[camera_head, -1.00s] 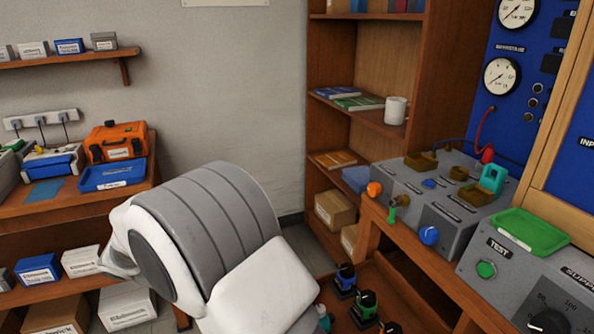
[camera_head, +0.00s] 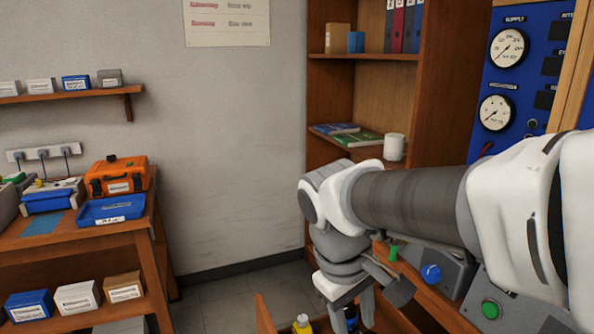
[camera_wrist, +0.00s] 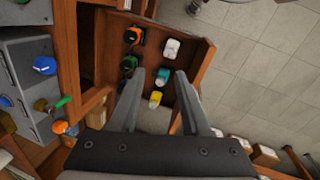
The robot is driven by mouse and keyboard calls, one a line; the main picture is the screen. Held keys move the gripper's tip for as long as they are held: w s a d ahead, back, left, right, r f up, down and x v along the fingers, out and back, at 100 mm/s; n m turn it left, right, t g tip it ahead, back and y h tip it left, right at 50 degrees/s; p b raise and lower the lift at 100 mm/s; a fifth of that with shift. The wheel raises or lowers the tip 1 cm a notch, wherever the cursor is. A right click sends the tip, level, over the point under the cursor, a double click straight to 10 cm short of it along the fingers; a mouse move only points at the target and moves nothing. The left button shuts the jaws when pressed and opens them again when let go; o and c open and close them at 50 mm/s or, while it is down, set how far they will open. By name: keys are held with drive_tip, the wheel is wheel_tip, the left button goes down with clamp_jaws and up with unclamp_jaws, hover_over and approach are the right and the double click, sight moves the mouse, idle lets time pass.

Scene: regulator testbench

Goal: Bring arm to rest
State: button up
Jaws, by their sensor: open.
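My arm reaches in from the right of the head view, across the front of the test bench. My gripper (camera_head: 374,290) hangs at its end, pointing down over a wooden drawer or tray. In the wrist view my gripper (camera_wrist: 160,98) has its two grey fingers spread apart with nothing between them. Beyond the fingertips is the wooden tray (camera_wrist: 203,62), holding several small bottle-like items, among them a yellow one (camera_wrist: 155,99), a teal one (camera_wrist: 163,76) and a white one (camera_wrist: 171,48).
The grey bench panel carries a green button (camera_head: 490,310) and a blue knob (camera_head: 431,273). A bookcase (camera_head: 440,80) with a white mug (camera_head: 395,147) stands behind. At left, a table holds an orange case (camera_head: 118,177) and a blue tray (camera_head: 110,210). Floor between is clear.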

drive_tip(key=s+d+r+m+t+y, duration=0.2)
drive_tip(key=s+d+m+t, duration=0.3)
drive_tip(key=s+d+m, duration=0.15)
wheel_tip(320, 180, up, 16)
drive_tip(key=a+p, duration=0.1)
drive_tip(key=p, duration=1.5)
drive_tip(key=shift+s, duration=0.2)
drive_tip(key=shift+a, duration=0.1)
